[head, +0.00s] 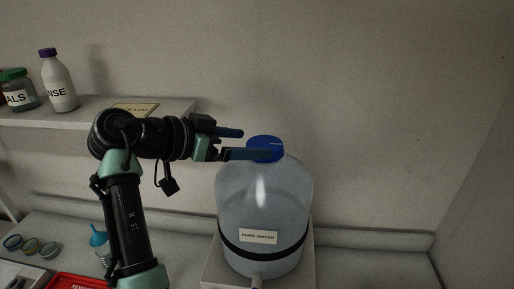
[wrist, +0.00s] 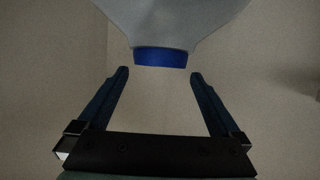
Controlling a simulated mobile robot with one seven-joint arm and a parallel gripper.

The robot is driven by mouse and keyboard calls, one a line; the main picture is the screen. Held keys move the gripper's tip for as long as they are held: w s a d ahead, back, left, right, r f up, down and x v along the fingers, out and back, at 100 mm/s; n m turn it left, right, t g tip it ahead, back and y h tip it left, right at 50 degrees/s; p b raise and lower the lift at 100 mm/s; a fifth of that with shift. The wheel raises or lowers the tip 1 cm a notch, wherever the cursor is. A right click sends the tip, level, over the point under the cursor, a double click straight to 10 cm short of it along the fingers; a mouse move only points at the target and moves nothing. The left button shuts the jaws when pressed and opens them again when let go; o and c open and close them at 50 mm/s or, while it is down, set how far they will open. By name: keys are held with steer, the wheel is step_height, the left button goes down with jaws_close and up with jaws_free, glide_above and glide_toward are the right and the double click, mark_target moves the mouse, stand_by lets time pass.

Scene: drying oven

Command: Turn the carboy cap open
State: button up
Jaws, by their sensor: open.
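The carboy (head: 262,200) is a large translucent bottle with a "PURE WATER" label and a dark band, standing upright at the centre right in the head view. Its blue cap (head: 267,143) is on its neck. In the wrist view the carboy (wrist: 175,20) appears upside down with the cap (wrist: 160,58) beyond my fingertips. My gripper (head: 256,144) is open and empty, level with the cap at its left. In the wrist view my gripper (wrist: 160,75) has its two fingers spread to either side of the cap's line. The near finger overlaps part of the cap in the head view; contact cannot be told.
The carboy stands on a light stand (head: 212,271) near the wall. A shelf (head: 170,108) at left holds a white bottle (head: 59,85) and a green-lidded jar (head: 18,92). A blue funnel-like item (head: 98,240), small dishes (head: 31,246) and a red tray (head: 75,281) lie lower left.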

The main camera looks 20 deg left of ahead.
steer(key=b+v, duration=0.2)
steer(key=v, duration=0.7)
steer(key=shift+s+a, duration=0.1)
